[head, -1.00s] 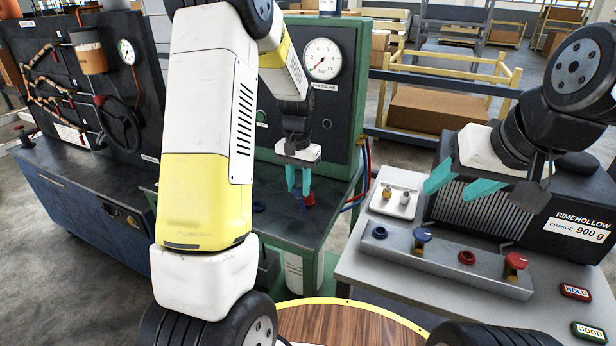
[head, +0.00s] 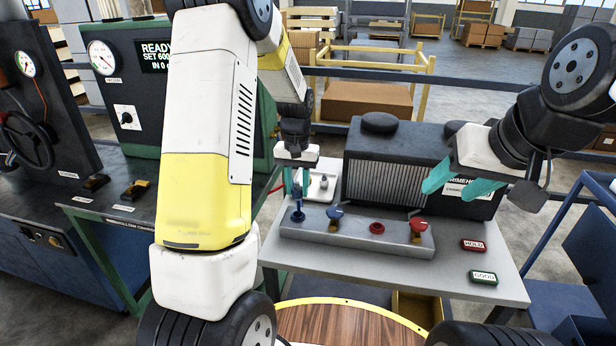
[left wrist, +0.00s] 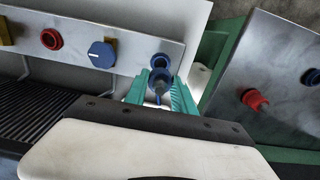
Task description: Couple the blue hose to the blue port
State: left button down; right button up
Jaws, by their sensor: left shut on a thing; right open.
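My left gripper (head: 297,184) is shut on the blue hose end (left wrist: 158,80), which shows between its teal fingers in the left wrist view. It is at the left end of the grey port block (head: 350,238), close to the blue port (left wrist: 161,60). In the left wrist view the port's round opening is partly visible beside the hose end. I cannot tell whether the two touch. A blue valve knob (head: 334,214), a red port (head: 377,227) and a red valve knob (head: 418,226) follow to the right. My right gripper (head: 462,188) is open and empty above the block's right side.
The dark ribbed charge unit (head: 390,168) stands behind the block. HOLD (head: 473,245) and GOOD (head: 483,277) plates lie on the grey table's (head: 505,292) right. A white tray (head: 322,187) is behind my left gripper. A red coupling (left wrist: 255,98) shows on another surface.

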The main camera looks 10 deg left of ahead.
pick_arm(q)
jog(key=shift+f, duration=2.9)
jog(key=shift+f, duration=0.55)
jog(key=c, duration=1)
grip_release()
jog(key=shift+o, duration=0.2)
notch_tip(320, 180, up, 8)
jog(key=shift+f, duration=0.1)
jog(key=o, duration=1)
jog(key=shift+c, duration=0.2)
